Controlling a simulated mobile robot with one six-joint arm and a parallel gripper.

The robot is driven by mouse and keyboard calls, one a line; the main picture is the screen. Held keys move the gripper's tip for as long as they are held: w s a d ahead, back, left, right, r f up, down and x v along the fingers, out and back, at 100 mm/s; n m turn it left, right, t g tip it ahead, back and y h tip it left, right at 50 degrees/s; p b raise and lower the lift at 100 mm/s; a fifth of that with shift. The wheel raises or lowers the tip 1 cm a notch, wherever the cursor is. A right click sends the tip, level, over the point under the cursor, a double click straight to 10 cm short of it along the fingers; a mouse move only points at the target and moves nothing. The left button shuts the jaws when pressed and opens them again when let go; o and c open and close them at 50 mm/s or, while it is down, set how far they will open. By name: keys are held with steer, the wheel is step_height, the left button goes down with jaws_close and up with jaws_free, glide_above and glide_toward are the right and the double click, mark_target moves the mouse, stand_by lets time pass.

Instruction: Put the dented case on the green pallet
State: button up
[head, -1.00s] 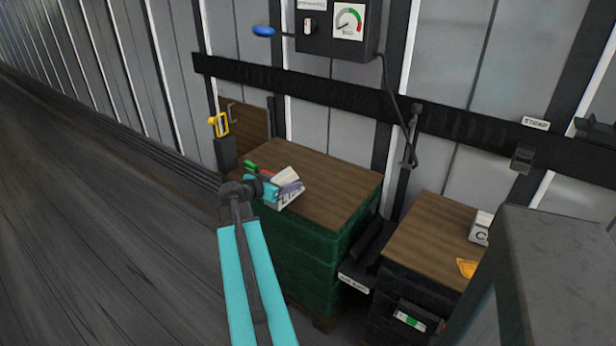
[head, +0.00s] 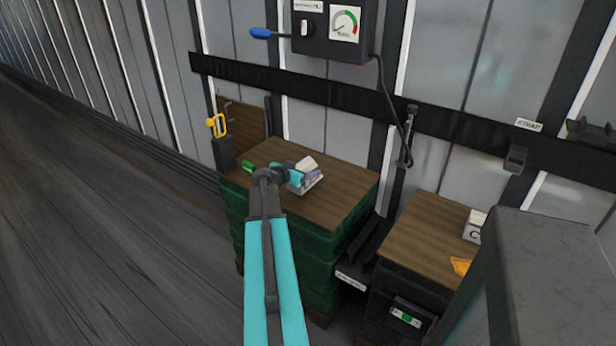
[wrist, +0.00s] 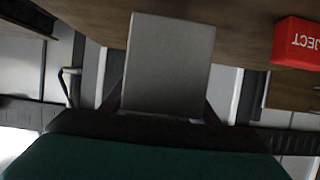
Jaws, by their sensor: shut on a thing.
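My gripper (head: 298,178) is shut on a pale grey box-shaped case (head: 307,163), over the wooden top of the green stack. In the wrist view the held case (wrist: 168,65) shows a plain flat face in the middle. I cannot make out a dent. In the head view my gripper and arm hide part of the case. I cannot tell whether it touches the wooden top. The green stack (head: 320,255), with its wooden top (head: 335,205), stands against the wall; I cannot tell whether it is the green pallet.
A green block (head: 248,167) lies at the left of this top. A red block (wrist: 296,42) with lettering shows in the wrist view. A gauge box (head: 335,30) hangs above.

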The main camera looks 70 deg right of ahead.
steer(key=shift+d+r, duration=0.1)
steer(key=shift+s+d, duration=0.15)
steer(key=shift+d, duration=0.35)
steer(key=shift+s+d+f+p, duration=0.1)
steer(key=shift+f+p, duration=0.15)
steer(key=shift+p, duration=0.05)
steer(key=shift+f+p, duration=0.4)
steer(key=shift+f, duration=1.15)
steer(key=shift+f, duration=0.1)
steer(key=o, duration=1.6)
